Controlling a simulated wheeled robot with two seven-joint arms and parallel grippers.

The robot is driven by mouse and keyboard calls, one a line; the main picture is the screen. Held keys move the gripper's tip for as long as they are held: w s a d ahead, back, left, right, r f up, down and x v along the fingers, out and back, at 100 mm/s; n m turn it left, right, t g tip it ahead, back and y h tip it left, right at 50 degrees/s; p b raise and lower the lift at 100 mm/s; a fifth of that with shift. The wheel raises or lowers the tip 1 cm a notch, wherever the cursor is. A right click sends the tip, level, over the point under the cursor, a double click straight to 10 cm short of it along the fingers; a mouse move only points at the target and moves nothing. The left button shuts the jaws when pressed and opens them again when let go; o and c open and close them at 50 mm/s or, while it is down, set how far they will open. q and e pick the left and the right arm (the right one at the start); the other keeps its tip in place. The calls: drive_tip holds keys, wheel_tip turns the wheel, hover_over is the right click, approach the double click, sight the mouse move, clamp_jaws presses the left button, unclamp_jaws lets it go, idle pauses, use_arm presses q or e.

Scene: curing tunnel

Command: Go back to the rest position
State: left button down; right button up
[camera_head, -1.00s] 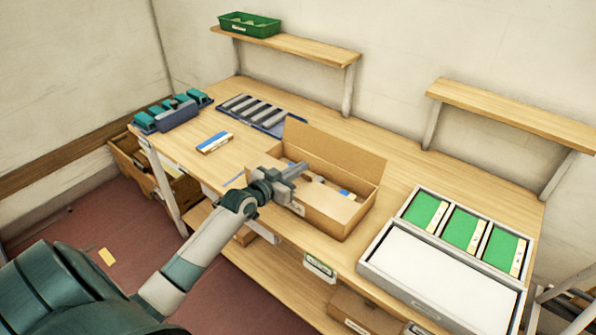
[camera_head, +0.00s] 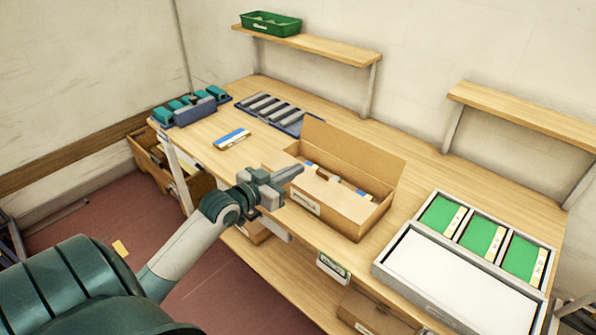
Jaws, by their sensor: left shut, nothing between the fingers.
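My left gripper (camera_head: 284,184) is shut and empty. It is at the front left edge of the open cardboard box (camera_head: 353,215), in front of the box's left corner in the picture. I cannot tell whether it touches the box. My left arm reaches in from the lower left, over the front edge of the wooden workbench (camera_head: 218,158). The box holds a few small items, partly hidden by its front panel. My right gripper is not in view.
A white tray (camera_head: 385,270) with green cards stands at the right. A blue-and-white small box (camera_head: 232,138), a rack of grey bars (camera_head: 272,112) and a blue holder with teal parts (camera_head: 187,110) are at the left. Shelves (camera_head: 325,46) hang behind. Bare bench lies behind the cardboard box.

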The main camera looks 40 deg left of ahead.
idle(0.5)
use_arm(q)
drive_tip(key=s+d+f+g, duration=0.4)
drive_tip(key=s+d+f, duration=0.35)
drive_tip(key=f, duration=0.35)
drive_tip(key=s+d+f+g, duration=0.3)
drive_tip(key=s+d+f, duration=0.15)
drive_tip(key=s, duration=0.45)
drive_tip(key=s+d+f+m+g+y, duration=0.1)
drive_tip(key=s+d+f+g, duration=0.2)
drive_tip(key=s+d, duration=0.35)
drive_tip(key=s+d+f+g, duration=0.3)
drive_tip(key=s, duration=0.7)
wheel_tip(320, 180, down, 31)
drive_tip(key=s+g+b, duration=0.1)
drive_tip(key=s+b, duration=0.1)
drive_tip(key=b, duration=0.1)
drive_tip(key=s+a+f+g+b, duration=0.1)
drive_tip(key=s+a+f+b, duration=0.1)
drive_tip(key=s+f, duration=1.5)
wheel_tip(320, 180, down, 3)
drive_tip(key=shift+s+a+f, duration=0.1)
drive_tip(key=shift+s+a, duration=0.15)
drive_tip(key=shift+a, duration=0.45)
